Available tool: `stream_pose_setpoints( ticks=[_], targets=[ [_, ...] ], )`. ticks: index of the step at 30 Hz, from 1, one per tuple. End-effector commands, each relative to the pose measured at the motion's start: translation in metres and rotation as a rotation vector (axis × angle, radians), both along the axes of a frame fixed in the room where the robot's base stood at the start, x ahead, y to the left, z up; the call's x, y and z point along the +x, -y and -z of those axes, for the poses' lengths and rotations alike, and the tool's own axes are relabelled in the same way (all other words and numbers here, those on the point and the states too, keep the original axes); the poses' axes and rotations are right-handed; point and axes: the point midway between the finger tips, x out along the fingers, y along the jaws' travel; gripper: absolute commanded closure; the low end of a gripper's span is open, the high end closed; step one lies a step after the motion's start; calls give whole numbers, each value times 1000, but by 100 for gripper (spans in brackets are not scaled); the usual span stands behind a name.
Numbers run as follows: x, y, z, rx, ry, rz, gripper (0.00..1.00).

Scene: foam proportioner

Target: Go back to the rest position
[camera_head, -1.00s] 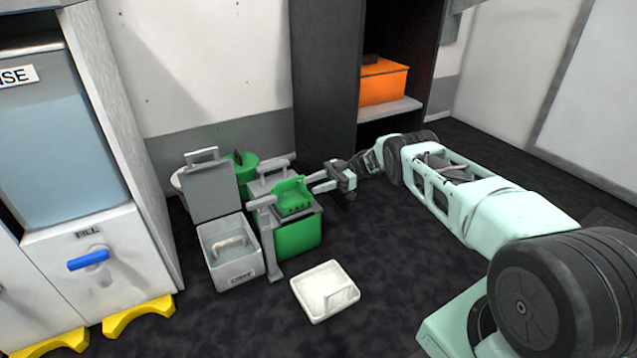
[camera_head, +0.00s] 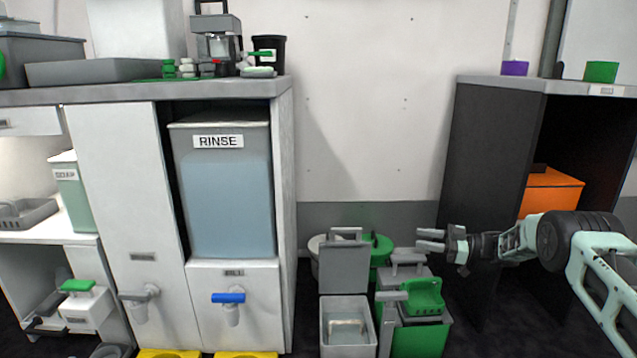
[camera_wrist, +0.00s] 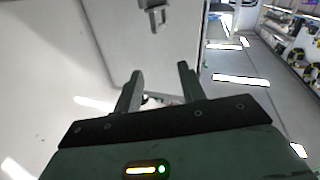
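My gripper (camera_head: 430,240) is at the right in the head view, with its fingers pointing left. It appears above and just right of the green box with a green scoop (camera_head: 424,297) on it. In the wrist view my gripper (camera_wrist: 158,88) has its two fingers well apart with nothing between them, so it is open and empty. Behind the fingers in the wrist view are a pale wall or panel and a grey fitting (camera_wrist: 156,16). My arm reaches in from the right edge of the head view.
A grey lidded bin (camera_head: 347,323) stands left of the green box, with a green round container (camera_head: 379,251) behind. A white counter holds the RINSE tank (camera_head: 225,195) and a blue tap (camera_head: 228,298). A dark cabinet (camera_head: 490,185) with an orange box (camera_head: 551,195) stands behind my arm.

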Motion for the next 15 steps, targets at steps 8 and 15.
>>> stream_pose_setpoints(
  ticks=[8,15],
  targets=[
    [62,-96,-153,-35,-24,437,60],
    [10,-173,-218,-183,-247,669,60]
  ],
)
